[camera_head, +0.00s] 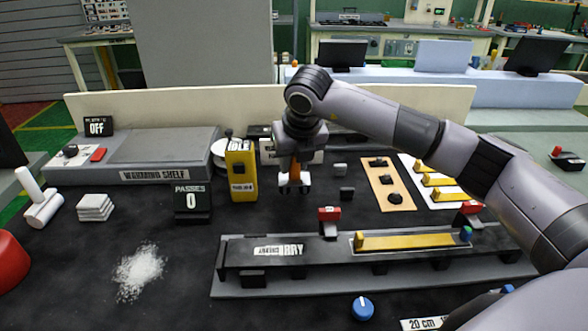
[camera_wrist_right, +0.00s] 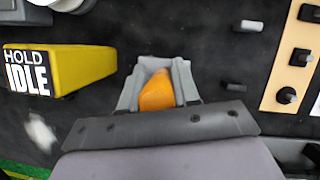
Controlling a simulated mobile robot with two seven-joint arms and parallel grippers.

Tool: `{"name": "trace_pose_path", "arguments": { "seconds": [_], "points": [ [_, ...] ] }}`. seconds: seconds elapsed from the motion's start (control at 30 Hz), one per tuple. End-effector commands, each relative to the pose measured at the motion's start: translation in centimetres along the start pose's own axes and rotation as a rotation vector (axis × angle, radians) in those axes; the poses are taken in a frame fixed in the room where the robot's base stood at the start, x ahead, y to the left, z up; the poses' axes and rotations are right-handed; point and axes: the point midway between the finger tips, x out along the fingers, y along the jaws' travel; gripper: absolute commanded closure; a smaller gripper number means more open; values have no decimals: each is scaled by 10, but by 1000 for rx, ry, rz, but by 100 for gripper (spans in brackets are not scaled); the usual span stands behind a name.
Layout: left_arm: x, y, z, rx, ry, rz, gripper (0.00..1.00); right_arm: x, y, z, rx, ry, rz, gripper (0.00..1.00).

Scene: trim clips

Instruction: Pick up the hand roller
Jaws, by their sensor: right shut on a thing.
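My right gripper (camera_head: 294,184) is over the middle of the dark table, pointing down, just right of the yellow HOLD/IDLE block (camera_head: 241,172). It is shut on an orange handle, which I take to be the hand roller (camera_head: 295,170). In the right wrist view the orange handle of the hand roller (camera_wrist_right: 157,92) sits between the grey fingers of my right gripper (camera_wrist_right: 158,80). The lower part of the roller is hard to make out. I cannot tell whether it touches the table. My left gripper is not in view.
A long dark fixture (camera_head: 330,277) with a yellow strip (camera_head: 400,241) lies in front. A tan board (camera_head: 388,190) with black clips is to the right. The warming shelf (camera_head: 160,155), white blocks (camera_head: 95,207) and white powder (camera_head: 139,270) are left. Dark table shows between them.

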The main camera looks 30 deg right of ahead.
Motion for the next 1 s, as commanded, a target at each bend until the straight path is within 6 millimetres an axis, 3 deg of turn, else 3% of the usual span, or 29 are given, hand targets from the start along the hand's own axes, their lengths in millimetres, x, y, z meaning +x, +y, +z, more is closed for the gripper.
{"name": "trace_pose_path", "arguments": {
  "seconds": [0.4,0.6,0.8,1.0],
  "points": [
    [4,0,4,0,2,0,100,-99,1,42,1,-8,4,100],
    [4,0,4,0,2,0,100,-137,1,57,0,-6,4,100],
    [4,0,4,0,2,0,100,-158,1,65,-1,-3,3,100],
    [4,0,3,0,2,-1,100,-164,0,68,-1,-1,2,100]
  ]
}}
